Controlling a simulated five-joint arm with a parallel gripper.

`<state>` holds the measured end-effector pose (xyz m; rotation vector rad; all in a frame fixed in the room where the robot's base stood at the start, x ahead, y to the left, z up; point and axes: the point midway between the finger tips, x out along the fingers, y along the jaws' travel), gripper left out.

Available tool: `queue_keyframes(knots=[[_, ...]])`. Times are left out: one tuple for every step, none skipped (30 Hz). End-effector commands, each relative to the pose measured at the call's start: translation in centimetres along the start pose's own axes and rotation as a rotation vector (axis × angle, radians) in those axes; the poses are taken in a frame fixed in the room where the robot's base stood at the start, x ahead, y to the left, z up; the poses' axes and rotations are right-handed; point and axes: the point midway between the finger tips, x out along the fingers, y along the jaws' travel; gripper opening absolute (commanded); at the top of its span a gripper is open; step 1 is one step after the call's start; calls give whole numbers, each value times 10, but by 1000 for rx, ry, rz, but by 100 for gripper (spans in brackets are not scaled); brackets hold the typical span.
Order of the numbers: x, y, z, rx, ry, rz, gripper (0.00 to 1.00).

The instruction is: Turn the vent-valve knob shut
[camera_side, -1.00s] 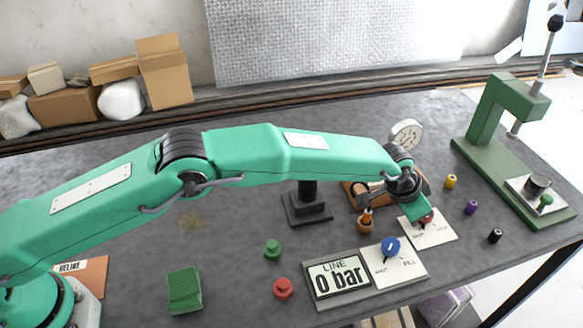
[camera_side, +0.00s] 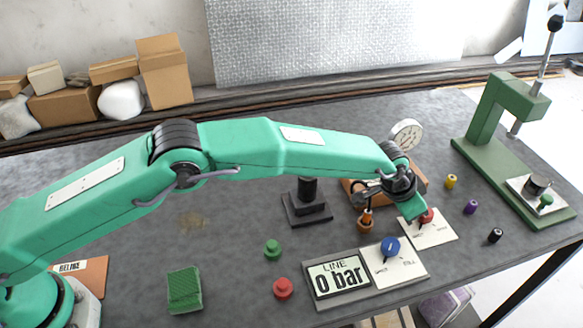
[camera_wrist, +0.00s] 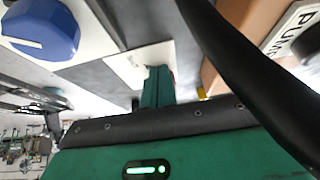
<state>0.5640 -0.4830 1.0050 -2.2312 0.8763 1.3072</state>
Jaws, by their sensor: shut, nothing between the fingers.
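The red knob (camera_side: 427,216) sits on a pale plate (camera_side: 440,235) at the right of the table; the plate's lettering is too small to read surely. A blue knob (camera_side: 390,246) stands on its own plate to the front left, and also shows in the wrist view (camera_wrist: 42,30). My gripper (camera_side: 414,212) is shut and empty, with its green fingers just left of the red knob; I cannot tell whether they touch it. In the wrist view the shut fingers (camera_wrist: 157,88) point at a pale plate (camera_wrist: 128,68), and the red knob is not clearly seen.
A display (camera_side: 338,276) reads "LINE 0 bar". A round gauge (camera_side: 406,134) stands behind my wrist. Red (camera_side: 283,289) and green (camera_side: 272,250) buttons lie to the left. Small yellow, purple and black cylinders and a green press (camera_side: 490,130) are at right.

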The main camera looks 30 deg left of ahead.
Motion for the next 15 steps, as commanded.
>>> queue_keyframes(knots=[[-3, 0, -2, 0, 2, 0, 0], [-4, 0, -3, 0, 2, 0, 0], [-6, 0, -4, 0, 2, 0, 0], [-8, 0, -5, 0, 2, 0, 0], [-11, 0, -6, 0, 2, 0, 0], [-14, 0, -8, 0, 2, 0, 0], [-16, -1, -9, 0, 2, 0, 0], [-18, -1, -10, 0, 2, 0, 0], [-21, -1, -12, 0, 3, 0, 0], [-23, -1, -13, 0, 2, 0, 0], [-25, -1, -14, 0, 2, 0, 0], [-28, -1, -16, 0, 1, 0, 0], [-30, -1, -17, 0, 1, 0, 0], [-33, -1, -18, 0, 1, 0, 0], [-36, -1, -20, 0, 2, 0, 0]])
